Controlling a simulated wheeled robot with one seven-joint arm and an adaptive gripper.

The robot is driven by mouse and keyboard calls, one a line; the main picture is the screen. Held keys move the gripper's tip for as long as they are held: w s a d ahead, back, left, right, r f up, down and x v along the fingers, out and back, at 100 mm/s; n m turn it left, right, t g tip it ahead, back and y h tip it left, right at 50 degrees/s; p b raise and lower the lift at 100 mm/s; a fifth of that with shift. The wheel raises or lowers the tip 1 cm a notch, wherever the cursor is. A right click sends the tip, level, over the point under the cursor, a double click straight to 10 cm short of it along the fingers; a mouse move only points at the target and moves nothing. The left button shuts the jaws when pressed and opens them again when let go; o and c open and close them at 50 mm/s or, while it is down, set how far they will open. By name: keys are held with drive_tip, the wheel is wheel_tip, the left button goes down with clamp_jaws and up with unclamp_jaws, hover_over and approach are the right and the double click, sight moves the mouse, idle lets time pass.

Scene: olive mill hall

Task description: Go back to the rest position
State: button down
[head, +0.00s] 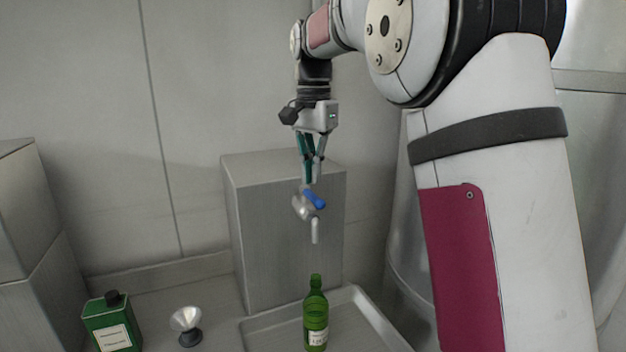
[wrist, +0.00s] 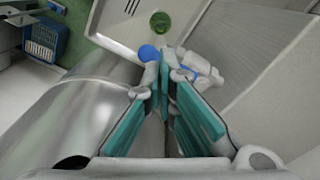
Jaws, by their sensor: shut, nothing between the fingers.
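My gripper (head: 311,181) is shut and empty, pointing down just above the tap on the front of a grey metal box. The tap has a blue handle (head: 314,199) and a downturned spout (head: 315,231). In the wrist view my gripper (wrist: 165,72) has its teal-padded fingers together at the tips, close to the tap's blue handle (wrist: 148,53). I cannot tell whether the fingertips touch the handle. A green bottle (head: 315,318) stands upright below the spout; its round top shows in the wrist view (wrist: 160,21).
The bottle stands in a shallow grey tray (head: 262,335). The metal box (head: 283,240) rises behind it. A green canister (head: 111,325) and a small metal funnel-shaped piece (head: 186,322) are at the left. A large rounded steel vessel (wrist: 70,115) is beside my gripper.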

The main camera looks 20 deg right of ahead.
drive_tip(key=shift+a, duration=0.15)
drive_tip(key=s+a+n+t+b, duration=0.1)
drive_tip(key=s+a+n, duration=0.15)
drive_tip(key=s, duration=0.35)
drive_tip(key=s+a+n+t+b, duration=0.1)
drive_tip(key=s+n+t, duration=0.15)
drive_tip(key=s, duration=0.35)
drive_tip(key=s+a+f+n+t+b, duration=0.2)
drive_tip(key=s+f+n, duration=0.5)
drive_tip(key=s+f, duration=0.3)
drive_tip(key=shift+s+a+f, duration=0.25)
drive_tip(key=shift+s+a, duration=0.15)
drive_tip(key=shift+s, duration=0.4)
